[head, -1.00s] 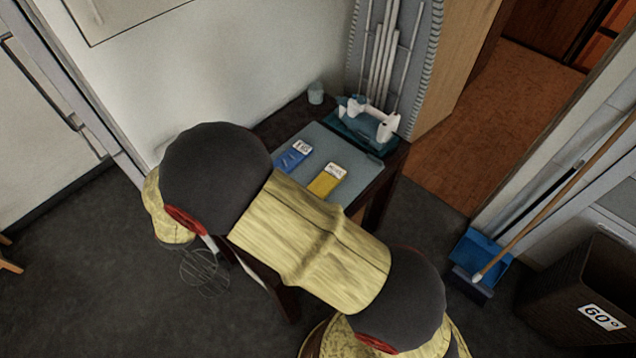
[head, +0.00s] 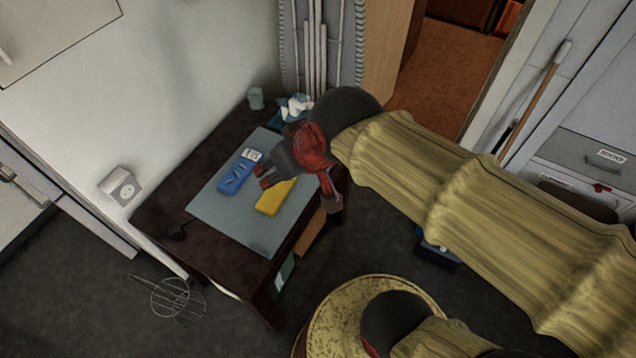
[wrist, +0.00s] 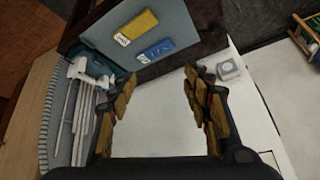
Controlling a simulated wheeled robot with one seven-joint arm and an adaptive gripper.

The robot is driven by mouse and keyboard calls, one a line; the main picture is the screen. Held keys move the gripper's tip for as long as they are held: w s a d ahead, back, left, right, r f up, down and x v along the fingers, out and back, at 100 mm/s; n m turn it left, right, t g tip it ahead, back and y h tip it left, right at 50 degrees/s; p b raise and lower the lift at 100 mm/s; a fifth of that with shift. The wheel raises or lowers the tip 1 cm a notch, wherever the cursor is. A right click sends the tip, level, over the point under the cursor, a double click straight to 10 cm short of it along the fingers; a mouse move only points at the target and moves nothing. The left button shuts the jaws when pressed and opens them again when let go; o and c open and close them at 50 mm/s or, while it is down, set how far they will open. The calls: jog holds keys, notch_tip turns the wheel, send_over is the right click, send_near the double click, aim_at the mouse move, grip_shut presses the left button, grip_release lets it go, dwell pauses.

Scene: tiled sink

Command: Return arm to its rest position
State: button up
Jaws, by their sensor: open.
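My gripper (head: 296,188) is over the right part of a small dark table in the head view, its red and dark parts in front of the mat's right side. In the wrist view my gripper (wrist: 154,100) has its two fingers spread apart with nothing between them, pointing toward the white wall and table. My yellow-sleeved arm reaches in from the right in the head view. A blue packet (head: 239,173) and a yellow packet (head: 272,198) lie on the grey mat (head: 222,212); the gripper partly covers the yellow one.
The dark table (head: 160,217) stands against the white wall, with a cup (head: 255,98) at its back. White items (head: 296,106) sit near upright poles. A wall socket (head: 122,188) is left of the table. A wire whisk-like object (head: 178,298) is over the floor. A broom (head: 538,95) leans at right.

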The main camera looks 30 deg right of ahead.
jog(key=s+d+f+h, duration=0.1)
jog(key=s+d, duration=0.3)
jog(key=s, duration=0.2)
jog(key=shift+s+d+g, duration=0.2)
jog(key=shift+g, duration=0.2)
dwell(0.7)
